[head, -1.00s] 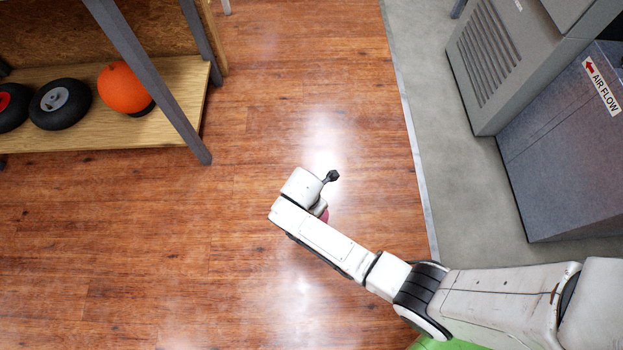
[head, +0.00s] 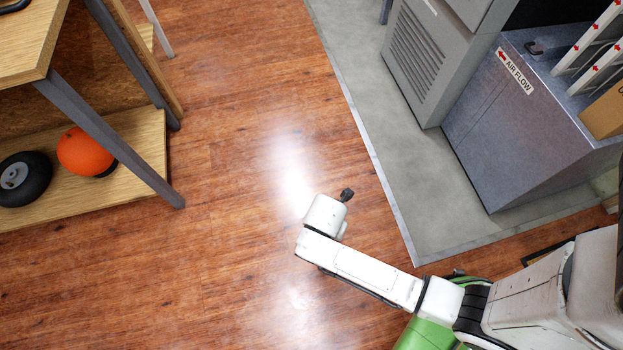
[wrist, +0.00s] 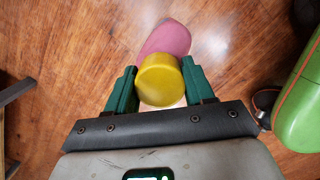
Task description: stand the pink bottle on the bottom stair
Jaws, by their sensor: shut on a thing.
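The pink bottle (wrist: 168,39) shows in the wrist view with its yellow cap (wrist: 160,80) toward the camera. My gripper (wrist: 160,84) is shut on it, with the green fingers on either side of the cap. The bottle hangs over the wooden floor, its pink body pointing away from the camera. In the head view my wrist hides the bottle and the fingers. No stair is clearly visible in either view.
A shelf (head: 130,180) at the left holds an orange ball (head: 86,152) and a black wheel (head: 22,178). A grey furnace unit (head: 420,60) and a metal duct box (head: 520,130) stand at the right on a concrete strip (head: 400,185). The wood floor between is clear.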

